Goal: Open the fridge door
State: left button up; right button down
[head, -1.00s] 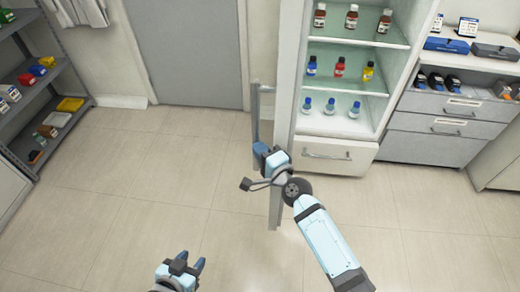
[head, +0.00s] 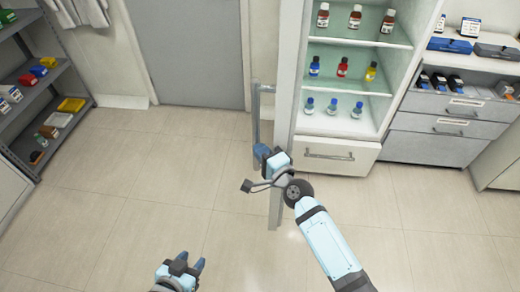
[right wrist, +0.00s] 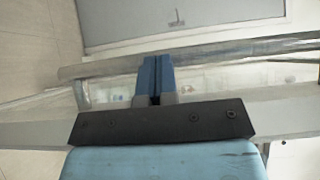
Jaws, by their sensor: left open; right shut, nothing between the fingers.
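The fridge (head: 345,120) stands at the back with its shelves of bottles exposed. Its door (head: 285,110) is swung wide open and shows nearly edge-on, at the left of the shelves. The long grey door handle (head: 256,115) is on the door's left side; a grey bar, apparently this handle (right wrist: 230,52), also crosses the right wrist view. My right gripper (head: 261,151) is by the handle's lower end, its blue fingers (right wrist: 155,78) shut together with nothing between them. Whether they touch the bar is unclear. My left gripper (head: 191,267) is open and empty, low over the floor, away from the fridge.
A drawer unit (head: 440,130) with boxes on top stands right of the fridge. A grey shelf rack (head: 45,100) with small boxes is at the far left. A grey room door (head: 185,50) is behind. The tiled floor (head: 130,190) left of the fridge door is clear.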

pick_arm(q)
notch_tip(320, 180, up, 8)
jog(key=p, duration=0.8)
jog(key=shift+a+r+p, duration=0.2)
jog(key=shift+p, duration=0.15)
pick_arm(e)
jog(key=s+d+f+n+g+h, duration=0.1)
jog(key=s+d+f+n+h, duration=0.2)
jog(key=s+d+n, duration=0.4)
jog(key=s+d+f+n+g+h, duration=0.2)
jog(key=s+d+n, duration=0.4)
jog(key=s+d, duration=0.8)
jog(key=s+f+h, duration=0.1)
jog(key=s+h, duration=0.1)
jog(key=s, duration=0.3)
jog(key=shift+s+d+n+g, duration=0.3)
jog(key=shift+s+d+n, duration=0.05)
jog(key=shift+s+n, duration=0.05)
